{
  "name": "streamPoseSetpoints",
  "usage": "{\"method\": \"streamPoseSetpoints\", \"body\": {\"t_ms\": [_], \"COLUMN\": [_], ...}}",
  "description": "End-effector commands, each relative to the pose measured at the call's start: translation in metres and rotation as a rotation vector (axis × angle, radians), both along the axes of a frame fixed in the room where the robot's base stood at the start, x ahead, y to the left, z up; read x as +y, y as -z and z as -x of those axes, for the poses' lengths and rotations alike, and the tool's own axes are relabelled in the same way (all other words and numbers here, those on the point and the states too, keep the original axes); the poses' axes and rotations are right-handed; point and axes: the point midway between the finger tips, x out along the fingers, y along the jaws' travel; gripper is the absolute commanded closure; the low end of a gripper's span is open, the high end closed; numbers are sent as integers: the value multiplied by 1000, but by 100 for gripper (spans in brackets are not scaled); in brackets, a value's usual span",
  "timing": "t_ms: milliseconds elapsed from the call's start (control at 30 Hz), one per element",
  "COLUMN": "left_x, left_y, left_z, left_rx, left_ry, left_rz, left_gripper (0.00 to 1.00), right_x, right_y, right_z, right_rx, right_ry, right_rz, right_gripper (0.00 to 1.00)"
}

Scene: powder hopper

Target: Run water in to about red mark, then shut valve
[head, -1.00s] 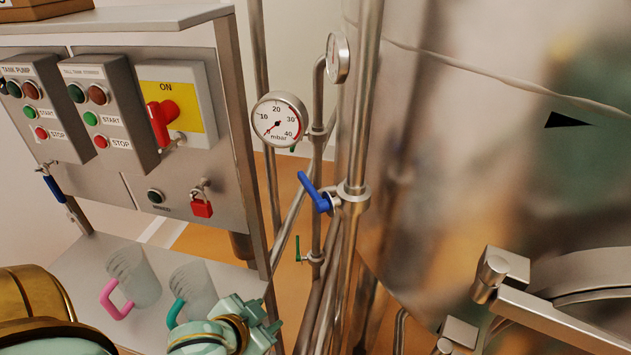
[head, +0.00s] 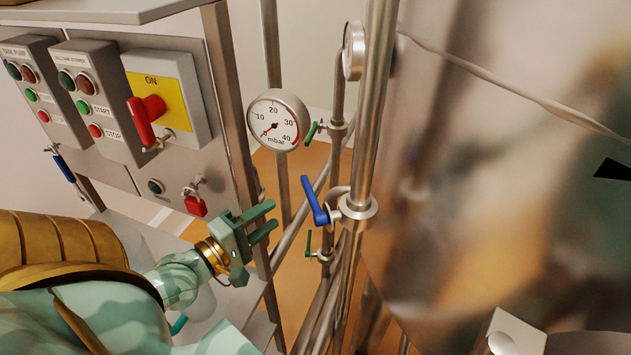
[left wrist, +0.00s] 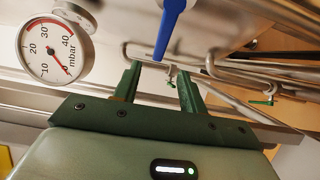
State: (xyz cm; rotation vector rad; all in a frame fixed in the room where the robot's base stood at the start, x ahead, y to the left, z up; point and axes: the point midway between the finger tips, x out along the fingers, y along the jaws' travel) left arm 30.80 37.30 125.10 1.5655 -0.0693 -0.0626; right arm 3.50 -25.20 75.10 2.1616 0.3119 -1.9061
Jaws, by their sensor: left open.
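A blue lever valve (head: 316,202) sits on the vertical pipe beside the steel tank. Its handle leans up and left from the pipe fitting. A round mbar gauge (head: 277,121) hangs up and left of it, with red along the right of its scale and its needle near the low end. My left gripper (head: 264,220) is open and empty, left of the blue handle and apart from it. In the left wrist view, the blue handle (left wrist: 171,22) hangs ahead of the open fingers (left wrist: 158,74), its tip in line with the gap. My right gripper is not in view.
Green-handled valves sit above (head: 312,133) and below (head: 308,243) the blue one. The tank wall (head: 500,200) fills the right.

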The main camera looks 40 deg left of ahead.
Motion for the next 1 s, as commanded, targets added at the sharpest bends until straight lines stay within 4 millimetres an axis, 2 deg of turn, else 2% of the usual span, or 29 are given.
{"method": "streamPoseSetpoints", "body": {"t_ms": [133,300,500,700,967,1000], "left_x": [-3,-7,-10,-12,-12,-12], "left_y": [-5,-4,-2,-1,0,0], "left_z": [-36,-79,-117,-133,-134,-134], "left_rx": [-7,-5,-2,0,1,1], "left_ry": [-2,-1,1,1,2,2], "left_rz": [1,-2,-4,-5,-5,-5], "left_gripper": [58,58,58,58,58,64], "right_x": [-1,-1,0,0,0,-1], "right_y": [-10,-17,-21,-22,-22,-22], "right_z": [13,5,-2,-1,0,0], "right_rx": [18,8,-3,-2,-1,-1], "right_ry": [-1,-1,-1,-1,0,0], "right_rz": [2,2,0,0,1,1], "right_gripper": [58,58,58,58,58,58]}}
